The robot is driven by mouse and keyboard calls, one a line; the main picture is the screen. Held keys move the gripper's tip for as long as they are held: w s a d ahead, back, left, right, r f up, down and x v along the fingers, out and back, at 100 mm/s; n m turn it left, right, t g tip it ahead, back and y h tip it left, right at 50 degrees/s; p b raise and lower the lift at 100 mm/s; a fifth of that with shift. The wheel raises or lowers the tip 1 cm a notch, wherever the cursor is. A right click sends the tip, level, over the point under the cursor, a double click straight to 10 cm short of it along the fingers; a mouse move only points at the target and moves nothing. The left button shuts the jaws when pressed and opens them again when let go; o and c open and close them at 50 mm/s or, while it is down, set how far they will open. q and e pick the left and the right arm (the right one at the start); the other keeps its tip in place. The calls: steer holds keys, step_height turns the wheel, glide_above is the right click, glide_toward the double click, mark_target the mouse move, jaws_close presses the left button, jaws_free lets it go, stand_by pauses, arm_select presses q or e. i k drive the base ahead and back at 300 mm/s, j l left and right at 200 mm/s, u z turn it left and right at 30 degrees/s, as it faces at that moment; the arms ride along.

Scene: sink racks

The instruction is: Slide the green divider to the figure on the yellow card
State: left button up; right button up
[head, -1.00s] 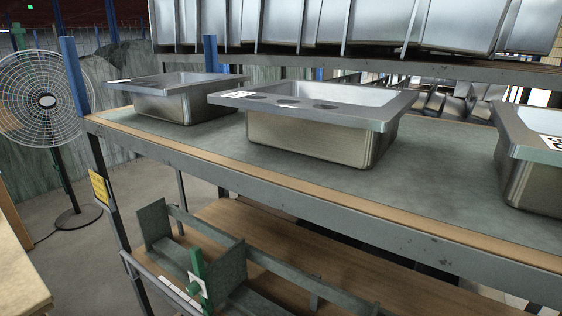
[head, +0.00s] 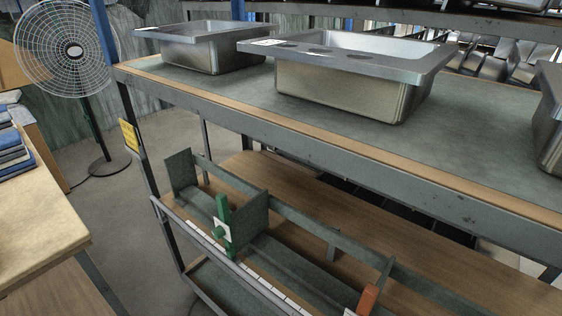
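The green divider (head: 224,205) stands upright on the lower shelf in the head view, with a white plate on its front. A grey-green panel (head: 251,222) stands beside it. A white scale strip (head: 258,282) runs along the front rail below it; its figures are too small to read. The yellow card (head: 130,137) hangs on the rack's left post; its figure cannot be read from here. Neither of my grippers shows in the view.
An orange-red piece (head: 368,299) stands farther right on the same rail. Steel sinks (head: 350,80) sit on the upper shelf, whose front edge overhangs the lower one. A fan (head: 62,50) stands behind at left, and a table (head: 40,215) is at the left edge.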

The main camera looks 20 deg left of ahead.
mark_target(241, 227)
steer(key=k+j+u, duration=0.2)
steer(key=j, duration=0.25)
steer(key=k+j+u, duration=0.2)
steer(key=j, duration=0.2)
steer(key=j+u, duration=0.15)
steer(key=j, duration=0.3)
steer(key=j+u, duration=0.2)
steer(key=j, duration=0.3)
